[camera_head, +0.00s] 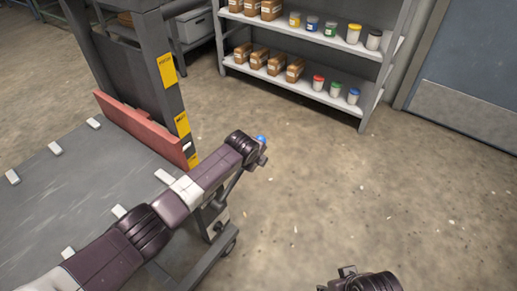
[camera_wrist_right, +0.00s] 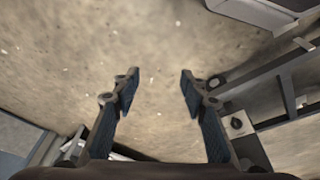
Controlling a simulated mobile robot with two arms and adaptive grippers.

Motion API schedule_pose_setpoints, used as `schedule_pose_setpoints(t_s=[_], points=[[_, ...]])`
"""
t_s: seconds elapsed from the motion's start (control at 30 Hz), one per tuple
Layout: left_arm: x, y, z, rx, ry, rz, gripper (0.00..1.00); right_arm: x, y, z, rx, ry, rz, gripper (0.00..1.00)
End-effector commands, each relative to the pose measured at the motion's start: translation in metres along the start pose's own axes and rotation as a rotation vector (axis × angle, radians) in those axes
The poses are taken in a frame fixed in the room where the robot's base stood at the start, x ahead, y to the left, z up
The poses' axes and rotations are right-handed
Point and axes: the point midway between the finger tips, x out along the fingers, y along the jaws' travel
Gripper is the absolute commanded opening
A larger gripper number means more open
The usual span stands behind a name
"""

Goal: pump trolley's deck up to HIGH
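The trolley's grey deck (camera_head: 95,185), with several white pads on it, fills the left of the head view. My left arm reaches across the deck's right side. My left gripper (camera_head: 262,150) is beyond that edge; its fingers are mostly hidden by the wrist. A small bright blue piece (camera_head: 261,139) shows at its tip, and a thin dark bar (camera_head: 231,186) slants below the wrist, perhaps the pump lever. I cannot tell whether the gripper holds it. My right gripper (camera_head: 343,277) is low in the head view; its wrist view shows it open and empty (camera_wrist_right: 160,85) above the floor.
A grey post (camera_head: 145,75) with yellow labels and a red bar (camera_head: 140,130) stand at the deck's far side. A shelf (camera_head: 310,90) with boxes and jars is behind. Floor (camera_head: 400,210) at right is clear.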

Motion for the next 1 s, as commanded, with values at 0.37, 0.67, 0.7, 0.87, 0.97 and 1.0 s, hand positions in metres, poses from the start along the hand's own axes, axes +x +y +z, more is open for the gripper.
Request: schedule_pose_setpoints(t_s=[0.37,0.67,0.7,0.87,0.97,1.0], points=[[-0.044,-0.014,-0.001,0.002,0.002,-0.008,0.0,0.061,-0.004,0.017,-0.005,-0.034,-0.007,0.4],[-0.061,-0.018,-0.002,0.002,0.003,-0.009,0.0,0.084,-0.005,0.027,-0.007,-0.044,-0.009,0.4],[-0.062,-0.018,-0.002,0.002,0.003,-0.009,0.0,0.085,-0.005,0.028,-0.008,-0.044,-0.009,0.4],[-0.062,-0.017,-0.002,0.002,0.003,-0.009,0.0,0.087,-0.005,0.028,-0.008,-0.044,-0.009,0.4],[-0.062,-0.018,-0.002,0.002,0.003,-0.009,0.0,0.087,-0.005,0.028,-0.008,-0.044,-0.009,0.4],[-0.062,-0.018,-0.002,0.002,0.003,-0.009,0.0,0.087,-0.005,0.028,-0.007,-0.044,-0.009,0.4]])
